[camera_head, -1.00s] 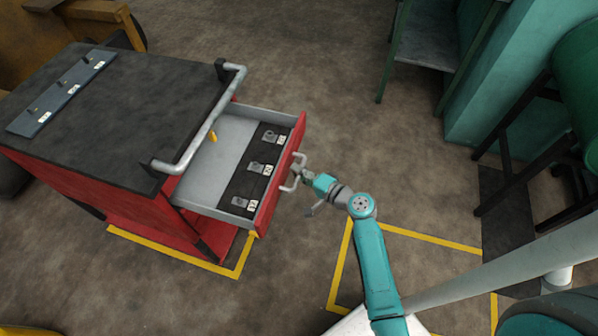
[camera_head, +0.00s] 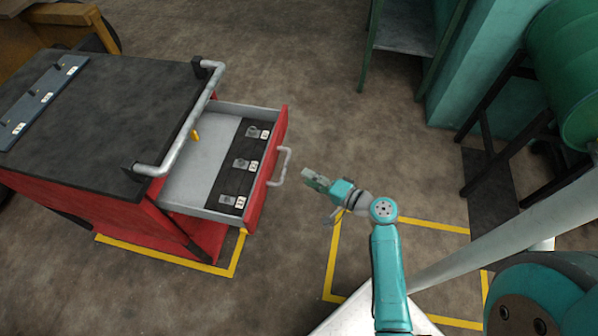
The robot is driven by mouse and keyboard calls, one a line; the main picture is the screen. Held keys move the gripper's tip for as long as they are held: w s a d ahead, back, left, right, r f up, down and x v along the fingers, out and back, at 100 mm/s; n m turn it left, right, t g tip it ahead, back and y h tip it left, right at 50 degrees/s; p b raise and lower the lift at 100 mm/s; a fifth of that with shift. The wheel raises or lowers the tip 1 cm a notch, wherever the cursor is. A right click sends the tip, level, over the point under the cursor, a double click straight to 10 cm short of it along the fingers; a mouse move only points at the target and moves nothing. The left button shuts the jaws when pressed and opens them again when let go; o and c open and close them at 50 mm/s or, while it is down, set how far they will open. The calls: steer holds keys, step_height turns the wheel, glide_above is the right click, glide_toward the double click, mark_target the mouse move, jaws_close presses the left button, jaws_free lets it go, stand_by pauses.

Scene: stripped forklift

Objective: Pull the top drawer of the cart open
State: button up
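The red cart (camera_head: 110,203) with a dark top stands at the left. Its top drawer (camera_head: 183,188) is pulled out toward the right, and its grey inside shows. The drawer's handle (camera_head: 282,167) is a pale bar on the red front. My gripper (camera_head: 308,176) is to the right of the handle, apart from it, with a small gap of floor between. The fingers hold nothing that I can see. They are too small in the picture to tell whether they are open or shut.
Yellow lines (camera_head: 432,226) mark the floor. A green drum (camera_head: 572,85) on a dark stand is at the right.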

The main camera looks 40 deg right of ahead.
steer(key=shift+v, duration=1.05)
steer(key=s+a+f+n+g+h, duration=0.25)
steer(key=s+a, duration=0.25)
steer(key=s, duration=0.3)
steer(key=s+a+f+n+g+h, duration=0.1)
steer(key=s+a+f+h, duration=0.15)
steer(key=s+a, duration=0.4)
steer(key=s+a+r+n+t, duration=0.1)
steer(key=s+r+n, duration=0.4)
steer(key=r, duration=0.3)
steer(key=s+a+r+n+t, duration=0.1)
steer(key=s+r+n+t, duration=0.1)
steer(key=s+r+n, duration=0.3)
steer(key=s+r, duration=0.3)
steer(key=r, duration=0.1)
steer(key=shift+r+y, duration=0.2)
steer(key=shift+y, duration=0.1)
